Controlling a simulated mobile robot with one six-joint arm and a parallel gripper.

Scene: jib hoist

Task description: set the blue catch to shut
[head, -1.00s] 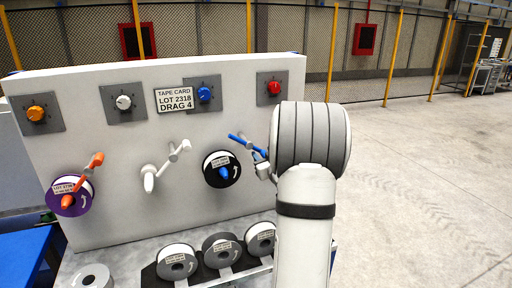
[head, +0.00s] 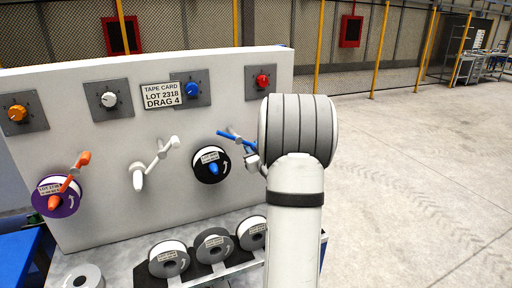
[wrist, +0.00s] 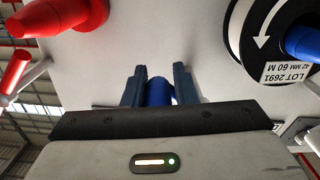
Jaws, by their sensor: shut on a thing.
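The blue catch (head: 235,138) is a slim lever on the white panel, just above and right of a black reel with a blue spindle nose. Its blue end runs down to the right towards my gripper (head: 252,160). In the wrist view, a blue cylindrical part of the catch (wrist: 158,92) sits between the two dark fingers of my gripper (wrist: 160,84), which are shut on it. My wrist hides part of the panel to the right in the head view. I cannot tell the catch's exact setting.
The black reel (head: 210,164) is close left of my gripper. A white catch (head: 160,155) and an orange catch (head: 75,170) are further left. Knobs, including a blue one (head: 191,90), line the panel top. Several reels lie below. Open floor (head: 420,190) is right.

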